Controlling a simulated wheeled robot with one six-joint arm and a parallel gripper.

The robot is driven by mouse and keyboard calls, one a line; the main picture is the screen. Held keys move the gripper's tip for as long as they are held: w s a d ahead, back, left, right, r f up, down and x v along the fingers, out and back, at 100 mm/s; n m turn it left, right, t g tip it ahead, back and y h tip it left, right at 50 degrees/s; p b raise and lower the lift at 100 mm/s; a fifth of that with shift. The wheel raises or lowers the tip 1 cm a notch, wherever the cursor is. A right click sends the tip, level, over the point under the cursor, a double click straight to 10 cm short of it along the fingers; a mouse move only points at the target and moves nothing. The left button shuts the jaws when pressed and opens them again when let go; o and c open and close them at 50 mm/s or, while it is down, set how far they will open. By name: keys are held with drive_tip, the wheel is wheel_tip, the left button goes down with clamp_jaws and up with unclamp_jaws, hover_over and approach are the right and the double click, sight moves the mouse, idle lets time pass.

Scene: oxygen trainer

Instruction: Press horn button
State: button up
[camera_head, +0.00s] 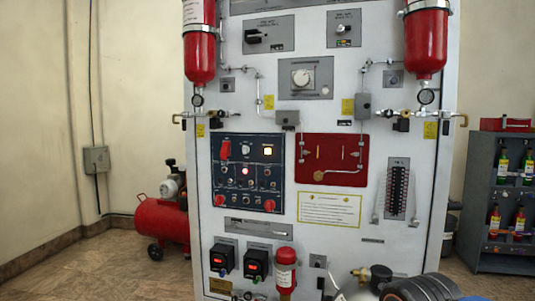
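A tall white trainer panel (370,225) stands in front of me. A dark blue control panel (233,185) is mounted on its left middle part. It carries a red switch handle (225,149), a lit red lamp (245,170), a lit whitish square (267,151), several small switches or buttons, and two red knobs (242,204) low down. The labels are too small to read, so I cannot tell which control is the horn button. My gripper is not in view.
A red compressor (162,220) stands on the floor at left. A grey rack with bottles (507,190) stands at right. Red cylinders (426,45) hang at the panel's upper corners. A small red cylinder (286,270) and a dark rounded part (425,288) show at the bottom.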

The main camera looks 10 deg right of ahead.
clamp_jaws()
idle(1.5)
